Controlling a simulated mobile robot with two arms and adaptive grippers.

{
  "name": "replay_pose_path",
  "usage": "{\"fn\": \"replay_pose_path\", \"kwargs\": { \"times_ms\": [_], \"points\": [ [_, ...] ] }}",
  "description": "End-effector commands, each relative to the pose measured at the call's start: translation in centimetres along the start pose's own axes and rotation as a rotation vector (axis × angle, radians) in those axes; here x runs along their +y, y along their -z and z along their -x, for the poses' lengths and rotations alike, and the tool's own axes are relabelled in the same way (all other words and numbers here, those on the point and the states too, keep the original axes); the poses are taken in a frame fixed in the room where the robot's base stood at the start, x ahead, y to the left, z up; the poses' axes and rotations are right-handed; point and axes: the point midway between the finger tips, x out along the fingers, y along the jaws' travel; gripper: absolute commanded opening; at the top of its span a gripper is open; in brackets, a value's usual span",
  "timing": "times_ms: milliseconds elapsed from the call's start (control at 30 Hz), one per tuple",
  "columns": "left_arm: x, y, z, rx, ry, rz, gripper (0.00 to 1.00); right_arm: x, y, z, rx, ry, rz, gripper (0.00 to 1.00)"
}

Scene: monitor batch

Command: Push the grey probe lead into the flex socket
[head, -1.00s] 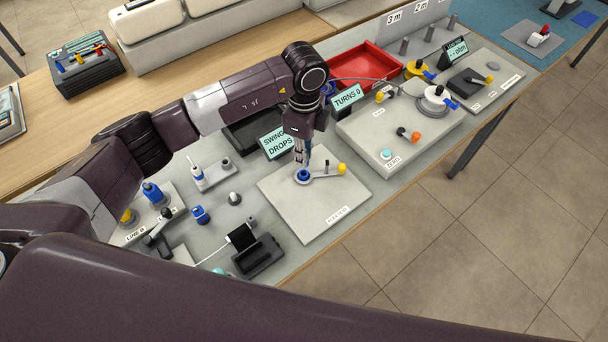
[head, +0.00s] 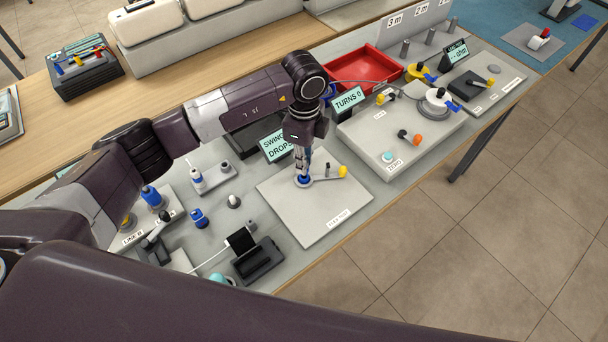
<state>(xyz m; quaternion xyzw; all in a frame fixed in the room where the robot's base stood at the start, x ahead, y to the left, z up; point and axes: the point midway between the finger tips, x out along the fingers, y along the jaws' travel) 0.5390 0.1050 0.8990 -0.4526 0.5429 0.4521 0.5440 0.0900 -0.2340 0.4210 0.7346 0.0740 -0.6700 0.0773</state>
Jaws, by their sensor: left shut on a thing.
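My left gripper (head: 303,178) points down over a pale square plate (head: 317,215) in the middle of the bench. Its fingers are closed around the blue piece (head: 303,183) at the left end of a short grey lever; the fingers partly hide this piece. The lever's other end has a yellow knob (head: 343,172). A thin grey cable (head: 375,81) arcs from behind my left wrist toward the panel on the right; I cannot tell whether it is the probe lead. I cannot pick out the flex socket with certainty. My right gripper is not in view.
A "SWING DROPS" display (head: 276,146) stands behind the plate. A "TURNS 0" panel (head: 440,137) with knobs stands to its right, a red tray (head: 345,66) behind. A black stand (head: 258,262) is front left. The plate's front part is clear.

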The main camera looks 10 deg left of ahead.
Motion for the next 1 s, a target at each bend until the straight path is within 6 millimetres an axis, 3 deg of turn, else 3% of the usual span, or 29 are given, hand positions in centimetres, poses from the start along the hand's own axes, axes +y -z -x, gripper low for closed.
{"fn": "replay_pose_path", "kwargs": {
  "times_ms": [1000],
  "points": [
    [0.0, 0.0, -2.3, 0.0, 0.0, 0.0, 0.0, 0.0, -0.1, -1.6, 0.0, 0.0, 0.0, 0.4]
  ]
}}
